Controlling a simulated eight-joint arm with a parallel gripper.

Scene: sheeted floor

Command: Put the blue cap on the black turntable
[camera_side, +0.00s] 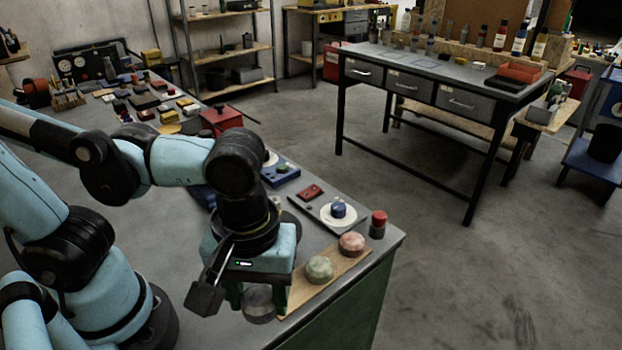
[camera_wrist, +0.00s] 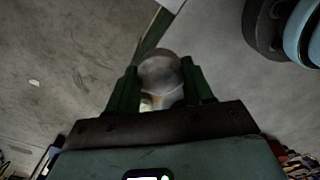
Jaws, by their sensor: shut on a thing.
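My gripper (camera_side: 258,294) is over the front of the green-sided bench, its green fingers closed around a grey, rounded, clear-looking thing (camera_side: 259,306). In the wrist view, the grey thing (camera_wrist: 160,72) sits between the fingers, its lower part paler. I cannot tell whether it touches the bench. A small blue knob-like piece, perhaps the blue cap (camera_side: 338,208), sits on a white disc (camera_side: 326,216) on a dark plate (camera_side: 318,222), right of my gripper and apart from it. No thing is clearly a black turntable; the dark plate may be part of it.
A wooden board (camera_side: 297,291) with a greenish round piece (camera_side: 319,269) and a pink one (camera_side: 351,244) lies right of my gripper. A red-topped dark cylinder (camera_side: 378,224) stands near the bench corner. A blue box (camera_side: 281,172) and red box (camera_side: 221,119) stand farther back.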

